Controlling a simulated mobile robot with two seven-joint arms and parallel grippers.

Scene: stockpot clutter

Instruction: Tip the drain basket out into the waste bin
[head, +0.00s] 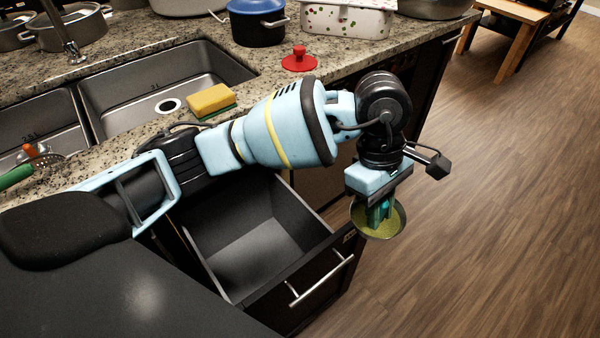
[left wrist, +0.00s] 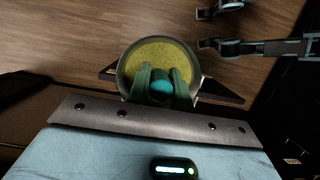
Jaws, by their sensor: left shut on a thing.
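The drain basket (head: 398,222) is a small round metal cup with yellow-green matter inside. My left gripper (head: 379,212) is shut on its teal centre knob and holds it in the air, past the front of the open drawer and above the wood floor. The basket looks roughly upright. In the left wrist view, the green fingers (left wrist: 163,88) close on the knob, and the yellow contents fill the basket (left wrist: 190,54). I cannot clearly identify a waste bin; the open drawer (head: 250,245) has an empty grey inside. My right gripper is not in view.
The sink (head: 150,85) has an open drain hole (head: 168,105). A yellow sponge (head: 211,101), a red lid (head: 299,60) and a blue pot (head: 257,20) stand on the granite counter. The drawer's front handle (head: 320,280) juts out. The floor (head: 490,200) at right is clear.

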